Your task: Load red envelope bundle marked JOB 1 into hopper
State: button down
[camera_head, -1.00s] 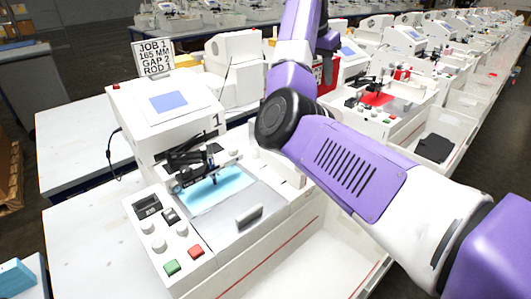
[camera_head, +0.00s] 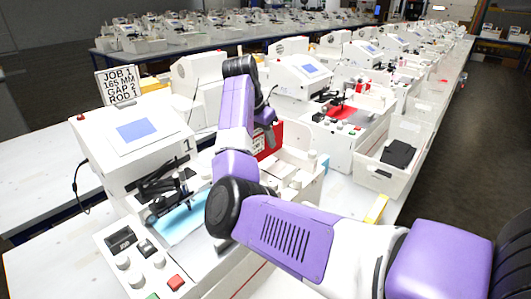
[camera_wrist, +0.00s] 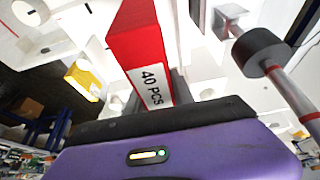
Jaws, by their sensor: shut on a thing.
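My gripper (camera_head: 267,128) hangs over the right part of machine 1 and is shut on the red envelope bundle (camera_head: 276,140). In the wrist view the bundle (camera_wrist: 132,36) stands out from the jaws, with a white "40 PCS" label facing the camera. Any JOB 1 mark on it cannot be read. The white machine (camera_head: 125,135) bears the number 1 and a sign (camera_head: 119,84) reading JOB 1, 165 MM, GAP 2, ROD 1. White walls and guides (camera_head: 300,170) lie beside and below the bundle; I cannot tell the hopper's exact outline or whether the bundle touches it.
A rod with red marks and a black collar (camera_wrist: 262,52) is close on the right in the wrist view. A yellow block (camera_head: 376,209) lies right of the machine. A white bin with dark contents (camera_head: 398,154) and more machines stand beyond. My arm hides the machine's front middle.

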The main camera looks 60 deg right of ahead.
aim_at(257, 131)
jog(key=shift+f+p, duration=0.3)
jog(key=shift+f, duration=2.55)
jog(key=shift+f, duration=0.15)
jog(key=c, duration=1.1)
grip_release()
jog(key=b+v, duration=0.1)
jog(key=v, duration=1.1)
jog(key=shift+r, duration=0.2)
